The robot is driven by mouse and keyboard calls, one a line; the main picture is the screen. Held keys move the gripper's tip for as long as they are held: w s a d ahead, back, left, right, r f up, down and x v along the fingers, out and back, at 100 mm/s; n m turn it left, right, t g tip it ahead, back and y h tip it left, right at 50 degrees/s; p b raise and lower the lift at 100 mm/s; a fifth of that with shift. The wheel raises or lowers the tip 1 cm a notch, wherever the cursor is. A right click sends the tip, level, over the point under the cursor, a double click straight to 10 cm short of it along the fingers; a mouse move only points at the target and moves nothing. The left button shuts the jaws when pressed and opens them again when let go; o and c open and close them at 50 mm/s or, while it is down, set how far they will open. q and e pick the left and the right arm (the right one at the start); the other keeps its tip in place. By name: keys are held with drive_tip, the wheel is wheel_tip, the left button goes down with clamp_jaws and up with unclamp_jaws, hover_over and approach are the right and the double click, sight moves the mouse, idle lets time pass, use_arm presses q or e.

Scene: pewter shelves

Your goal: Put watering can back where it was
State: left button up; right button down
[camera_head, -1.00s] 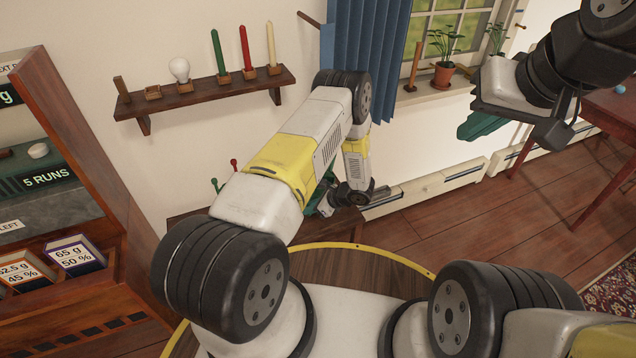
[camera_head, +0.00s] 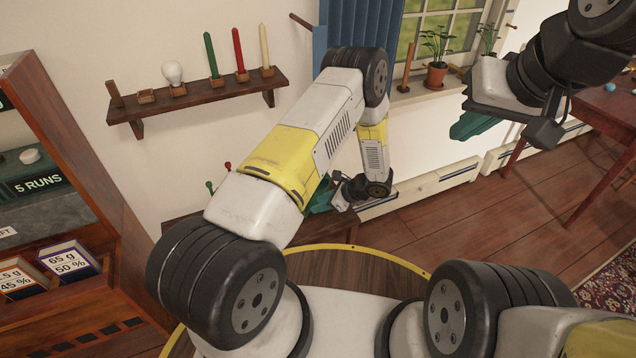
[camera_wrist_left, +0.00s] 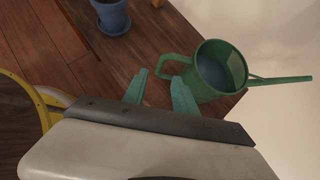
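The green watering can (camera_wrist_left: 218,72) stands near the edge of a brown wooden top in the left wrist view. Its spout points right and its loop handle (camera_wrist_left: 172,62) points left, towards my fingers. My left gripper (camera_wrist_left: 160,92) is open, its two green fingertips apart and just short of the handle, with nothing visible between them. In the head view my left gripper (camera_head: 318,198) is low beside the wall, partly hidden by my arm; I cannot make out the can there. My right gripper (camera_head: 474,125) hangs in front of the window wall; its finger gap is not visible.
A blue pot (camera_wrist_left: 112,17) stands on the wooden top (camera_wrist_left: 70,40), left of the can. A wall shelf (camera_head: 200,96) holds candles and a bulb. A plant pot (camera_head: 436,75) is on the windowsill. A tall cabinet (camera_head: 80,150) stands left. The floor right of centre is clear.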

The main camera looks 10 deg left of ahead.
use_arm(q)
drive_tip(key=s+a+r+n+h, duration=0.1)
drive_tip(key=s+r+n, duration=0.15)
drive_tip(key=r, duration=0.75)
drive_tip(key=s+a+r+n+g+h, duration=0.15)
drive_tip(key=r+n, duration=0.25)
drive_tip(key=r, duration=0.7)
drive_tip(key=s+a+r+n+h, duration=0.15)
drive_tip(key=r+n, duration=0.25)
drive_tip(key=r, duration=0.6)
drive_tip(key=s+d+r+n+t+h, duration=0.1)
drive_tip(key=s+r+n+t+h, duration=0.4)
drive_tip(key=s+r, duration=1.2)
drive_tip(key=shift+s+r+n+h, duration=0.35)
drive_tip(key=shift+s+n+h, duration=0.7)
drive_tip(key=shift+n, duration=1.3)
drive_tip(key=shift+s, duration=0.1)
